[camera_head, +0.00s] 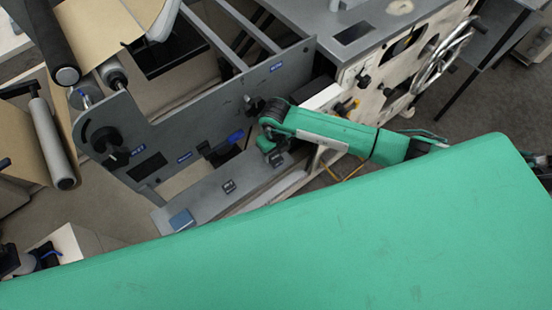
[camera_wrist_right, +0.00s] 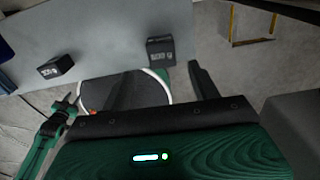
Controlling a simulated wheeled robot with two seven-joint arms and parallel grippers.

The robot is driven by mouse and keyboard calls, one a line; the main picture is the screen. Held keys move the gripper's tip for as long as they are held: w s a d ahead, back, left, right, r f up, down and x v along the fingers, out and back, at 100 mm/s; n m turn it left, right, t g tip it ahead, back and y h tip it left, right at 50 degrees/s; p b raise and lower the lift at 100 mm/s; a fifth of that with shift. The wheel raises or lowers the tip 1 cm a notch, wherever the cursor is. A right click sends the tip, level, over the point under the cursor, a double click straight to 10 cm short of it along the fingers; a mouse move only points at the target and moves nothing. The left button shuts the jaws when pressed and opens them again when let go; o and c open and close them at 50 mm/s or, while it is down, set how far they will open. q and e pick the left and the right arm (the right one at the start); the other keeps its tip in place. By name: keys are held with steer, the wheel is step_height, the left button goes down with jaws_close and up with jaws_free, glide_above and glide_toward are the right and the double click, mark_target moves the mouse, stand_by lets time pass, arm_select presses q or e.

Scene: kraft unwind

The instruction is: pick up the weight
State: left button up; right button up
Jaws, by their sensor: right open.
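Small dark blocks with white labels, which look like the weights, sit on a grey ledge. The nearest weight (camera_head: 276,160) is just below my right gripper (camera_head: 271,144); the labels are too small to read. In the right wrist view this weight (camera_wrist_right: 160,50) stands beyond the fingers of my open, empty right gripper (camera_wrist_right: 160,80), apart from them. A second dark block (camera_head: 229,186) is further left on the ledge, and it also shows in the right wrist view (camera_wrist_right: 56,67). My left gripper (camera_wrist_right: 66,103) is small at the wrist view's left, jaws apart; the head view does not show it.
The grey ledge (camera_head: 205,200) runs along a grey machine side panel (camera_head: 200,130). A blue block (camera_head: 181,219) lies at its left end. Rollers (camera_head: 50,140) and brown paper stand left. A handwheel (camera_head: 442,55) is at the upper right. My green body covers the lower foreground.

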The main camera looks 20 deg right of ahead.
mark_target(276, 158)
steer(key=shift+d+f+p, duration=0.15)
steer(key=shift+f+p, duration=0.55)
steer(key=shift+f, duration=2.65)
steer(key=shift+w+r, duration=0.1)
jaws_close()
